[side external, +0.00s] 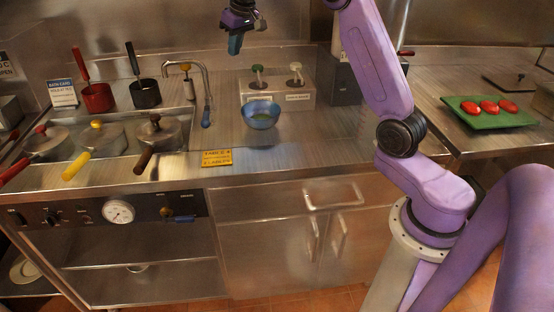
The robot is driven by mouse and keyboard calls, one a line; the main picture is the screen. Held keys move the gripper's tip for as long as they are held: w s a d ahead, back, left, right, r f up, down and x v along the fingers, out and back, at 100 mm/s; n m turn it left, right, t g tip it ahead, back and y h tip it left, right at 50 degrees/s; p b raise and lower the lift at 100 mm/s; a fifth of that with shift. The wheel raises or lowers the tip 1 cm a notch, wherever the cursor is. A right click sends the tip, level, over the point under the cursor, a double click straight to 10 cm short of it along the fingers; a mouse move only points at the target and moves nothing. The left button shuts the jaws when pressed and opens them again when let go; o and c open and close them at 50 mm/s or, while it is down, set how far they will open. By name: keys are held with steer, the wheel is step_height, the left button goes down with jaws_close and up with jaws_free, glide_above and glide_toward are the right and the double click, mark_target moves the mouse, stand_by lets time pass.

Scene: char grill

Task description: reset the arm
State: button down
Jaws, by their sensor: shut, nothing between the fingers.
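My gripper (235,45) is at the top of the side external view, in the air above the steel counter.
The steel counter (330,140) is bare right of the bowl. A dispenser box (297,97) stands behind it. Left are a tap (206,95), red pot (97,98), black pot (144,94) and lidded pots. A green tray (485,122) with red pieces is far right.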

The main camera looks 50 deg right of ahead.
steer(key=s+a+f+n+g+y, duration=0.2)
steer(key=s+a+n, duration=0.5)
steer(key=s+a, duration=1.45)
steer(key=s+d+f+n+g, duration=0.1)
steer(key=s+d+f+n, duration=0.1)
steer(key=s, duration=1)
steer(key=s+d+f+n+h, duration=0.1)
steer(key=s+f+n, duration=0.3)
steer(key=s, duration=0.9)
step_height(320, 180, down, 2)
steer(key=shift+d+g, duration=0.4)
steer(key=shift+d, duration=0.2)
